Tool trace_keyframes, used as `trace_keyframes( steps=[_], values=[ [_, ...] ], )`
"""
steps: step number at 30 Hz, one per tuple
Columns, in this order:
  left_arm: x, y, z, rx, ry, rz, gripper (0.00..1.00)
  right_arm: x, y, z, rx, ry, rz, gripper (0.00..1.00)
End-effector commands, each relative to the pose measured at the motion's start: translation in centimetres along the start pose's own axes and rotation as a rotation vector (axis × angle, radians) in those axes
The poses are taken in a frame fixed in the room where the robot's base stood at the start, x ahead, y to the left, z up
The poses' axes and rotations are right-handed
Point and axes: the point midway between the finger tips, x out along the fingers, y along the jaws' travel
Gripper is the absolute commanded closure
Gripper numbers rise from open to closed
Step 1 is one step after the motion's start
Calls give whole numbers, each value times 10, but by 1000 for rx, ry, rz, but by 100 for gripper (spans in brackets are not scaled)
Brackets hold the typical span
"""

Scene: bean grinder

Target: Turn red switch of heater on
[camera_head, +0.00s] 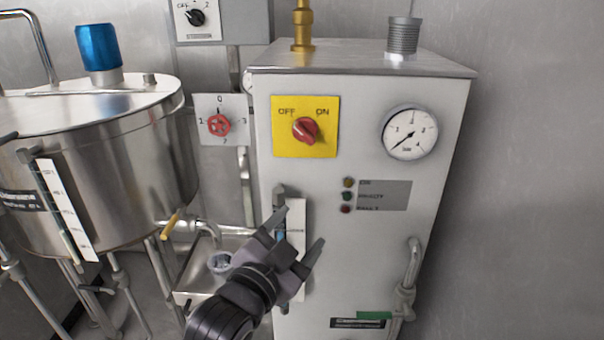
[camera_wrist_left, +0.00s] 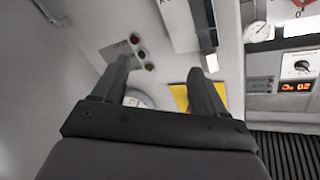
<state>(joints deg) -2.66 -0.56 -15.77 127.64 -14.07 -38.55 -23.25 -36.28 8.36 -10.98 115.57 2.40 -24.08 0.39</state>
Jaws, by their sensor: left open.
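The heater (camera_head: 370,260) is a tall white cabinet at the centre right of the head view. Its red switch (camera_head: 306,130) sits on a yellow plate (camera_head: 287,145) marked OFF at left and ON at right. The knob's exact setting is hard to tell. My left gripper (camera_head: 301,226) is open and empty, below the yellow plate and in front of the cabinet's lower left part, apart from the switch. In the left wrist view the yellow plate (camera_wrist_left: 180,97) is partly hidden by a finger, and the red switch cannot be made out. My right gripper is not in view.
A pressure gauge (camera_head: 410,133) and indicator lights (camera_head: 347,196) are right of the switch. A red valve knob (camera_head: 219,125) and steel tank (camera_head: 120,150) stand left. A pipe handle (camera_head: 411,270) juts from the cabinet's lower right. The front just below the yellow plate is mostly clear.

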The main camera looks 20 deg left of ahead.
Motion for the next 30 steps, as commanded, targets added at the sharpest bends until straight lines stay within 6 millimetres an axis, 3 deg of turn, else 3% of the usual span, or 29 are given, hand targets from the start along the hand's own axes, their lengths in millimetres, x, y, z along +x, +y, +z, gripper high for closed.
trace_keyframes(
  steps=[1, 6, 9, 16, 30],
  values=[
    [4, -9, -14, 47, 52, -55, 28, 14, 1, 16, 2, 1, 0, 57],
    [-4, -45, -66, 180, 140, -202, 28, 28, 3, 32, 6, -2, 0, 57],
    [-11, -58, -83, 224, 162, -260, 28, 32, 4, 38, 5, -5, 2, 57],
    [-10, -71, -97, 255, 169, -301, 28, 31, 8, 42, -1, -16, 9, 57],
    [44, -86, -108, 253, 168, -299, 28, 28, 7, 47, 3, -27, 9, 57]
  ],
)
